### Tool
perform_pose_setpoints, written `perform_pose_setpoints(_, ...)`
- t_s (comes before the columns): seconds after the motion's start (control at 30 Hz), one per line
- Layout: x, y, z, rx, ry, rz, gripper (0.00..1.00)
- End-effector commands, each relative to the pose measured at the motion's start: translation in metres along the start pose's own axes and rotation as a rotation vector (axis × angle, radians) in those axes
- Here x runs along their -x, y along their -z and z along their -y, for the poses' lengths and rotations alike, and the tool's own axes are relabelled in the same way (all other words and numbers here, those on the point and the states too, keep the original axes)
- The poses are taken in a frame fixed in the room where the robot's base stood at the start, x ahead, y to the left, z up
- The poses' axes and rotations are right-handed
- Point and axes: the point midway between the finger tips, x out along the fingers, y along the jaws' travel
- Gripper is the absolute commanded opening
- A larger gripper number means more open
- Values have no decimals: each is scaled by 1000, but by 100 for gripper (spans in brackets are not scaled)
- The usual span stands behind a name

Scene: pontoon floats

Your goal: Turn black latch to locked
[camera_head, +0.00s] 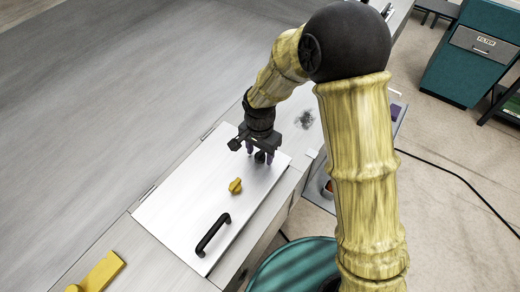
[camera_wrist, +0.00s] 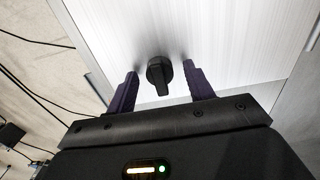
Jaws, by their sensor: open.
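The black latch (camera_wrist: 159,73) is a small knob with a pointer-like bar, set on a white panel (camera_wrist: 230,35). In the wrist view it sits between the two purple fingers of my gripper (camera_wrist: 160,88), with a gap on each side. My gripper is open and empty. In the head view my gripper (camera_head: 260,154) is over the upper part of the white panel (camera_head: 165,200), and the latch (camera_head: 260,157) shows as a dark spot between the fingers. I cannot tell how close the fingertips are to the panel.
A yellow knob (camera_head: 235,186) and a black bar handle (camera_head: 213,235) are on the same panel, below my gripper. A yellow block (camera_head: 102,272) lies at the lower left. A teal cabinet (camera_head: 465,68) stands at the upper right. A black cable crosses the floor.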

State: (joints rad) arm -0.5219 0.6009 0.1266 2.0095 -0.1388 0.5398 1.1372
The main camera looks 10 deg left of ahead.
Motion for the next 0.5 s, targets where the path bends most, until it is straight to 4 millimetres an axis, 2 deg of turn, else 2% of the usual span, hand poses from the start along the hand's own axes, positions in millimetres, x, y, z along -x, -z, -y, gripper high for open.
perform_pose_setpoints(0.27,-1,1,0,-1,1,-1,52)
perform_pose_setpoints(0.5,-1,1,0,-1,1,-1,8)
